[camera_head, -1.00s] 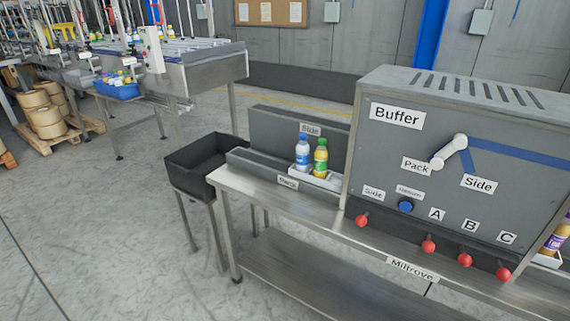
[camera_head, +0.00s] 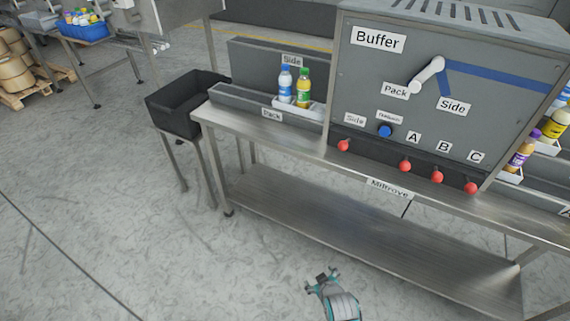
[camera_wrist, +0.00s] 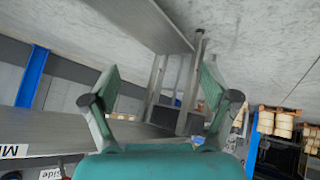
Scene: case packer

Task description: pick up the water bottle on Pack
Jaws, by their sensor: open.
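The water bottle (camera_head: 285,86), clear with a blue cap and blue label, stands upright at the left end of the machine. It is in a small white tray (camera_head: 316,111) beside a yellow-green bottle (camera_head: 303,90). The Pack label (camera_head: 271,115) is on the low front rail, and a Side label (camera_head: 291,60) is on the panel behind. I cannot tell which lane the tray is in. My gripper (camera_head: 321,279) is low in front of the bench, well away from the bottle. In the wrist view my gripper (camera_wrist: 162,98) has its fingers spread with nothing between them.
The steel bench (camera_head: 270,147) with a lower shelf stands between my gripper and the bottles. The grey Buffer machine (camera_head: 350,100) with red knobs is to the right of the bottles. A black bin (camera_head: 157,110) stands at the bench's left end. The floor in front is clear.

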